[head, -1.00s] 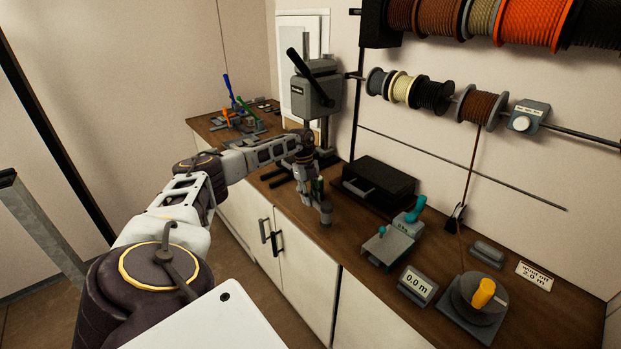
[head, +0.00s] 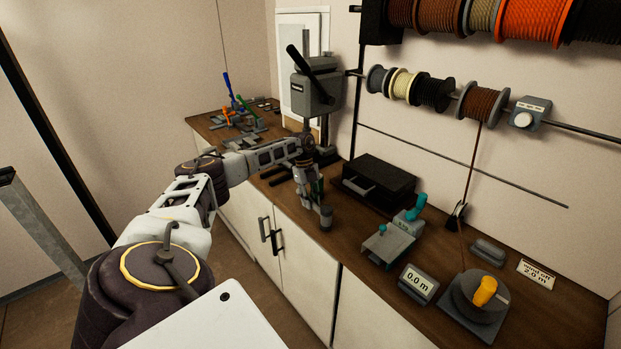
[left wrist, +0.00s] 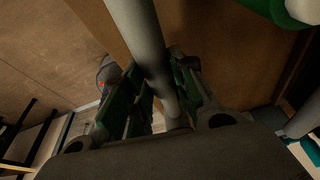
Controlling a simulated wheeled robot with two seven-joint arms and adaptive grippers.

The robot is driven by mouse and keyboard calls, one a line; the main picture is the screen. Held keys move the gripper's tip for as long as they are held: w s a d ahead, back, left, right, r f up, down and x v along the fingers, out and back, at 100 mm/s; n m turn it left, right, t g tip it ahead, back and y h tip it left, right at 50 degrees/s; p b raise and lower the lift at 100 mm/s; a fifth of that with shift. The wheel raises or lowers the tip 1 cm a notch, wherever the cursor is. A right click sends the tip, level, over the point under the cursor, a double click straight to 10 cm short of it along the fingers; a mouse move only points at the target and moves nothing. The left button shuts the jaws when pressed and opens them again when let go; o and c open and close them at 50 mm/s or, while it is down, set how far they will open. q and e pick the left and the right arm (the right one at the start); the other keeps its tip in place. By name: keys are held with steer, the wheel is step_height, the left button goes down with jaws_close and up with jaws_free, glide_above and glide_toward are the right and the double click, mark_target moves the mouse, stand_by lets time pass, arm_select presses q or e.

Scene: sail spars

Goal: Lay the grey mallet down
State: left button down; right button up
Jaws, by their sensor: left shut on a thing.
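My left gripper (head: 316,202) is over the wooden bench, just left of the black box. It is shut on the grey mallet. A small grey cylinder, apparently part of the grey mallet (head: 326,218), shows at the fingertips, close to the bench top. I cannot tell whether it touches the bench. In the left wrist view, a smooth grey shaft of the mallet (left wrist: 140,35) passes between the green-lined fingers (left wrist: 160,105). The rest of the mallet is hidden by the gripper. My right gripper is out of view.
The black box (head: 380,180) with a front drawer stands right of the gripper. A grey press (head: 316,85) stands behind.

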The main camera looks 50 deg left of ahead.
arm_select(q)
steer(key=shift+f, duration=0.15)
steer(key=c, duration=1.1)
jaws_free()
steer(key=v, duration=1.2)
steer(key=shift+s, duration=0.2)
